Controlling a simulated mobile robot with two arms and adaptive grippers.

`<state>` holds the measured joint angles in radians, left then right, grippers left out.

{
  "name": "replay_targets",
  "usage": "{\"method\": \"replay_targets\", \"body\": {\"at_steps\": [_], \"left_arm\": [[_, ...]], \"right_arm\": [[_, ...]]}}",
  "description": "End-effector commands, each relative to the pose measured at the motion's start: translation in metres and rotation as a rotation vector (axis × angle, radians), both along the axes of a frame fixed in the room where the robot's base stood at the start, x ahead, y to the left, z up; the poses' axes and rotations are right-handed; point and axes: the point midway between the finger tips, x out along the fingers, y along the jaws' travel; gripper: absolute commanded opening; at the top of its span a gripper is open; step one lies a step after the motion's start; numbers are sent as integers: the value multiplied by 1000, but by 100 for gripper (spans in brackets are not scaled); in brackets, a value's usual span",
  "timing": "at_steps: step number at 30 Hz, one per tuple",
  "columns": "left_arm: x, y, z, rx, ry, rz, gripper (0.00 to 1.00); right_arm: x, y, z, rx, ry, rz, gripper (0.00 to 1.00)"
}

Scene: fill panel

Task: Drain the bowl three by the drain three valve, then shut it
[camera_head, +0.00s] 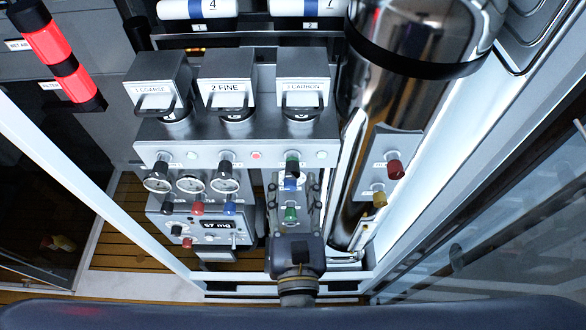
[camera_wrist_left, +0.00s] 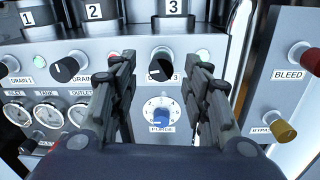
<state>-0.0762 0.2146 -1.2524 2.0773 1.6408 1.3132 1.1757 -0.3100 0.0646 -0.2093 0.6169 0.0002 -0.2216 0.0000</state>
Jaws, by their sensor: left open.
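Bowl three (camera_wrist_left: 173,8) is the grey housing marked 3 at the top of the left wrist view. In the head view its housing is labelled 3 CARBON (camera_head: 303,95). The drain three valve (camera_wrist_left: 160,65) is a small black knob on the grey panel below it, with a light pointer mark and a partly covered label ending in 3. My left gripper (camera_wrist_left: 163,75) is open, its two fingers on either side of this knob in the picture. I cannot tell whether they touch it. In the head view the gripper (camera_head: 291,195) reaches up from below. My right gripper is out of view.
A blue purge dial (camera_wrist_left: 161,117) sits just below the knob, between the fingers. Another black drain knob (camera_wrist_left: 65,70) and several gauges (camera_wrist_left: 47,114) are left. A red bleed knob (camera_wrist_left: 303,57) and a yellow bypass knob (camera_wrist_left: 280,131) are right. A shiny cylinder (camera_head: 410,60) stands beside the panel.

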Motion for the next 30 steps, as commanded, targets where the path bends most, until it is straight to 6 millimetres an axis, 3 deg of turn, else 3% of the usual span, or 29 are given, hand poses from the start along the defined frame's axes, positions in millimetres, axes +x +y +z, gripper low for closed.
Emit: {"method": "replay_targets", "body": {"at_steps": [6, 17, 23, 30], "left_arm": [[27, 1, 1, 2, -1, 0, 44], [33, 2, 0, 1, 0, 0, 44], [33, 1, 0, 1, 0, 0, 3], [33, 2, 0, 6, 0, 0, 0]], "right_arm": [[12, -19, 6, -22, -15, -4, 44], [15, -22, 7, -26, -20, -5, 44], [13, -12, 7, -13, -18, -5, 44], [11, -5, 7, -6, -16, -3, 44]]}}
